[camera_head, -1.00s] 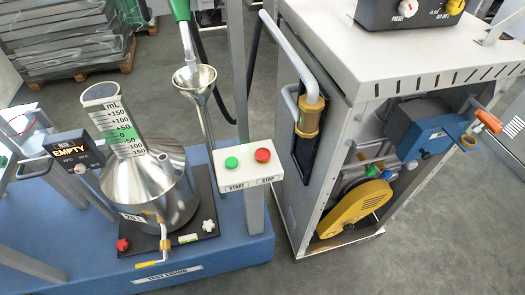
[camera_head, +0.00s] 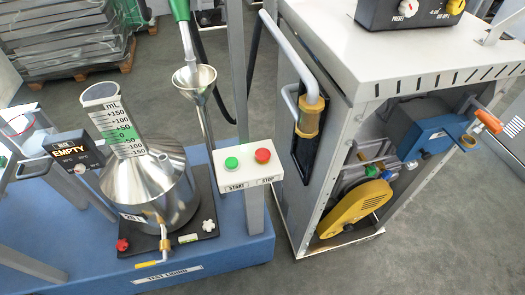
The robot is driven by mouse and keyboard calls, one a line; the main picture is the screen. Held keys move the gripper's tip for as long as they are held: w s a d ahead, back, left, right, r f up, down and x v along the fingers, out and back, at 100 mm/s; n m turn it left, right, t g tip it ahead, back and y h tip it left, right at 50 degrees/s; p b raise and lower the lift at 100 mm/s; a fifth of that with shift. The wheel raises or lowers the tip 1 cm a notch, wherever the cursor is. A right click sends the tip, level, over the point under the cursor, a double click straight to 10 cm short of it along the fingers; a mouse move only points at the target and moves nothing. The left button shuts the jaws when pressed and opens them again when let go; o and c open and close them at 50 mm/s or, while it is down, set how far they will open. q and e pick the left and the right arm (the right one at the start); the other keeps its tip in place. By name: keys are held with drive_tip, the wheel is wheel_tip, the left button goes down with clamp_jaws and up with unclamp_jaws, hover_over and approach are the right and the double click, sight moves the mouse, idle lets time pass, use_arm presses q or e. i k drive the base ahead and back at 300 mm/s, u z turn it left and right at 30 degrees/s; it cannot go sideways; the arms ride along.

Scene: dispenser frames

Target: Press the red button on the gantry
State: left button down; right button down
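The red button (camera_head: 262,155) is a round cap on a small white control box (camera_head: 248,190) fixed to a grey post of the gantry (camera_head: 237,70). It sits on the right side of the box, above the label STOP. A green button (camera_head: 231,163) sits to its left, above the label START. Both buttons are in plain sight with nothing touching them. Neither of my grippers shows in the head view.
A steel measuring can (camera_head: 155,190) with a scaled neck stands on a blue base (camera_head: 225,255) left of the box. A funnel (camera_head: 195,78) hangs behind it. A display reading EMPTY (camera_head: 72,152) is at left. A grey dispenser cabinet (camera_head: 320,190) stands close on the right.

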sight(261, 154)
drive_tip(key=z, duration=1.3)
drive_tip(key=k, duration=1.1)
drive_tip(key=u, duration=1.65)
drive_tip(key=i, duration=0.5)
